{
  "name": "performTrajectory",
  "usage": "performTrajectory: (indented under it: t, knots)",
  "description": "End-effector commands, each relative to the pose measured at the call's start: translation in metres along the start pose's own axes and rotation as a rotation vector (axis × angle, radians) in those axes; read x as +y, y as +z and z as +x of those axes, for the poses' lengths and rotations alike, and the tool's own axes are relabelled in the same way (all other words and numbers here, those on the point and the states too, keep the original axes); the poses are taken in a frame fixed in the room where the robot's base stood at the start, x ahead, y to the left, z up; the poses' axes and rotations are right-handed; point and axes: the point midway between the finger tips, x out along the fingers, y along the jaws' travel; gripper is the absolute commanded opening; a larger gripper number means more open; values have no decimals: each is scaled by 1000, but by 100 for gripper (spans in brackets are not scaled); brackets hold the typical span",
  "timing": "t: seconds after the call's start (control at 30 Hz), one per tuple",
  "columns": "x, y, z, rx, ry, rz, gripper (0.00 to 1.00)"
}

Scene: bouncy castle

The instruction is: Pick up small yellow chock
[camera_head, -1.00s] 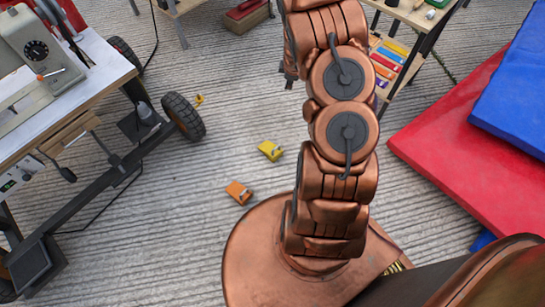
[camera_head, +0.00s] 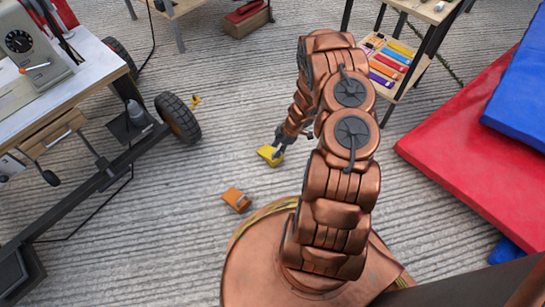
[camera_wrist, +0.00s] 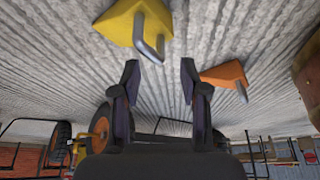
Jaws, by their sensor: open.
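The small yellow chock (camera_head: 268,154) lies on the grey grooved floor, left of my arm in the head view. It has a grey bent handle. In the wrist view the yellow chock (camera_wrist: 122,24) is at the top, beyond and a little left of the fingertips. My gripper (camera_head: 278,148) is low over the floor at the chock and hides part of it in the head view. In the wrist view my gripper (camera_wrist: 160,82) is open, with nothing between its two dark fingers. Whether a finger touches the chock I cannot tell.
An orange chock (camera_head: 236,199) lies on the floor nearby; it also shows in the wrist view (camera_wrist: 225,75). A wheeled cart (camera_head: 100,75) stands at left. A red mat (camera_head: 450,150) lies at right. A small yellow item (camera_head: 195,100) is near the cart's wheel.

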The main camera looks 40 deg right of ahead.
Motion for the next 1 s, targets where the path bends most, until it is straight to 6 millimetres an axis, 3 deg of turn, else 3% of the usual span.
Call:
performTrajectory:
  t: [0.4, 0.67, 1.0]
  knots:
    - [0, 0, 48, 2, -1, 1, 44]
    - [0, 0, 50, 0, 1, 1, 44]
    - [0, 0, 50, 0, 1, 1, 10]
